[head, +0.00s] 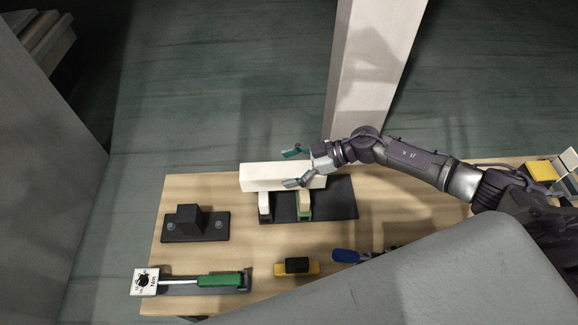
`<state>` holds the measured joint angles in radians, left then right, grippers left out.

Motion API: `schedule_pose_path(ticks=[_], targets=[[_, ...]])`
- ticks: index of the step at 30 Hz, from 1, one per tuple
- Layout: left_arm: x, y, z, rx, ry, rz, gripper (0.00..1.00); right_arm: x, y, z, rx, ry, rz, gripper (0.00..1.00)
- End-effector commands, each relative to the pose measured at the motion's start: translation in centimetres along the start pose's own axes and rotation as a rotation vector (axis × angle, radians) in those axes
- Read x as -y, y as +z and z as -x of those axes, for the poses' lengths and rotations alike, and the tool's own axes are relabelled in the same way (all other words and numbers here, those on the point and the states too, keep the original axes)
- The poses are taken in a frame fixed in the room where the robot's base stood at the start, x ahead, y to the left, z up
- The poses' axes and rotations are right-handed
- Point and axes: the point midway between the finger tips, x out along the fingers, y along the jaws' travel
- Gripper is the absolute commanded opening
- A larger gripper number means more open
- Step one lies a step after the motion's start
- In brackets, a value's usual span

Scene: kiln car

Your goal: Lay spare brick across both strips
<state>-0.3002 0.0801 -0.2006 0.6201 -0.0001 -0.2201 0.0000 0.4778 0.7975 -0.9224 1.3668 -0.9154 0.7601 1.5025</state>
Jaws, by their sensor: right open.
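A long cream-white brick (262,178) lies level across the far ends of two strips. The left strip (264,208) is pale with a dark foot. The right strip (304,204) has a pale top and green sides. Both strips stand on a dark plate (341,200). My right gripper (297,168) comes in from the right and is open at the right part of the brick, one finger beyond it and one on the near side. I cannot tell whether the fingers touch it. My left gripper is not in view.
A black block on a dark plate (187,222) stands left. In front are a green-handled tool (219,280), a white card with a dark knob (145,281), a yellow-and-black block (297,266) and a blue-ended item (345,256). A pale post (370,75) rises behind the wooden table (240,240).

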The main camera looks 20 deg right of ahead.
Motion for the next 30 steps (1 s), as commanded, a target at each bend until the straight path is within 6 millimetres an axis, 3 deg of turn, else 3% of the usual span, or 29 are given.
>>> schedule_pose_path(ticks=[12, 30], targets=[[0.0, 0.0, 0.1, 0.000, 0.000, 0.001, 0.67, 0.0, 0.1, 0.1, 0.002, 0.000, -0.001, 0.88], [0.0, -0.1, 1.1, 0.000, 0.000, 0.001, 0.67, 0.0, 0.0, 2.5, 0.002, 0.000, -0.001, 0.88]])
